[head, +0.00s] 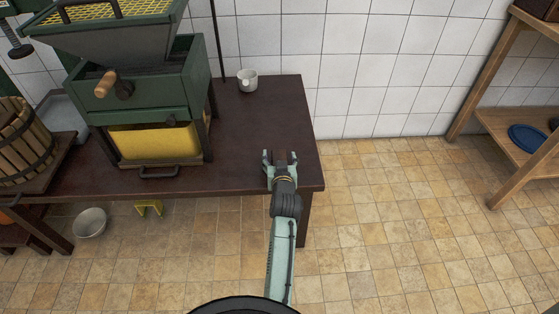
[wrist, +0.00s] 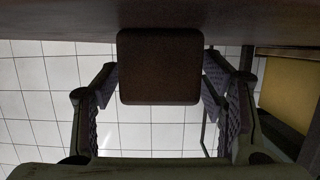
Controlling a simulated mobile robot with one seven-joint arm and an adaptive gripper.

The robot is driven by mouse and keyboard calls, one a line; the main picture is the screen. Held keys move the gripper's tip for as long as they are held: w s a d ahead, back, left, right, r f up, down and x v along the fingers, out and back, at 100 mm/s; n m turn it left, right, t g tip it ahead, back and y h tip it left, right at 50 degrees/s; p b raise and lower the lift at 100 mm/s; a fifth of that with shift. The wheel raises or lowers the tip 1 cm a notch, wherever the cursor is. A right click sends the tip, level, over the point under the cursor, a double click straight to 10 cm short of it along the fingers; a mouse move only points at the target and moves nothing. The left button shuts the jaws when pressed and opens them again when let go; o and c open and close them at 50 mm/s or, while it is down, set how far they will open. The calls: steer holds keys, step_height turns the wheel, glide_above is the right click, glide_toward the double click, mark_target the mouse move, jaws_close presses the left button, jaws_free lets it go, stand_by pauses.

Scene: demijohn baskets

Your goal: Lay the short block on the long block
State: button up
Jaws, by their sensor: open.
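My gripper (head: 281,157) is open over the right end of the dark brown table in the head view, its fingers pointing to the back. In the wrist view a dark brown block with a square face (wrist: 160,68) is between the two open fingers of my gripper (wrist: 160,100), at the table surface along the top of the picture. I cannot tell whether the fingers touch it, or whether it is the short or the long block. In the head view I cannot make out a block against the dark table. No second block shows clearly.
A wooden shelf (head: 513,125) stands far right. The floor between is clear.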

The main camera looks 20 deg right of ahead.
steer(key=c, duration=1.4)
steer(key=shift+r, duration=0.2)
